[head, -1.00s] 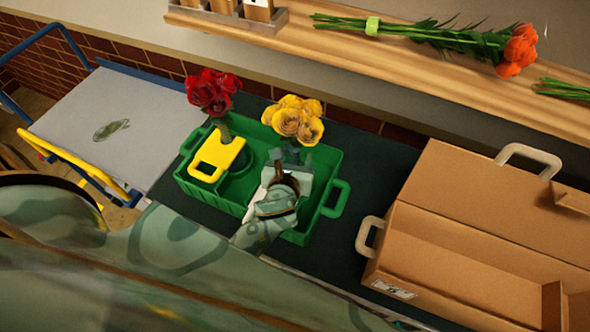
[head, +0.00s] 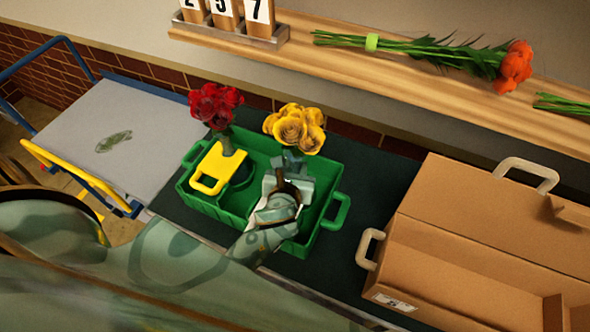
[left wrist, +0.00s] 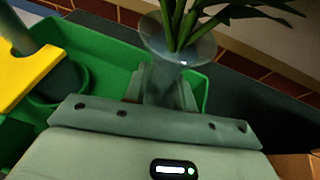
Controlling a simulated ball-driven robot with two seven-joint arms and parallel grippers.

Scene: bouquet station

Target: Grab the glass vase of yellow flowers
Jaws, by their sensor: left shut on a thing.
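The yellow flowers (head: 295,129) stand upright above the right part of the green crate (head: 318,236). Their glass vase (left wrist: 178,48) shows in the left wrist view, with a flared clear rim and green stems inside. My left gripper (head: 292,172) is shut on the vase just below its rim. The vase's lower part is hidden behind the gripper. In the left wrist view the gripper's fingers (left wrist: 165,85) lie on both sides of the vase neck. My right gripper does not show.
Red flowers (head: 215,104) stand in the crate's left part beside a yellow slotted plate (head: 219,167). A cardboard box (head: 480,225) with pale handles stands at the right. A wooden shelf (head: 400,62) with orange flowers runs along the back. A grey cart (head: 115,130) stands at the left.

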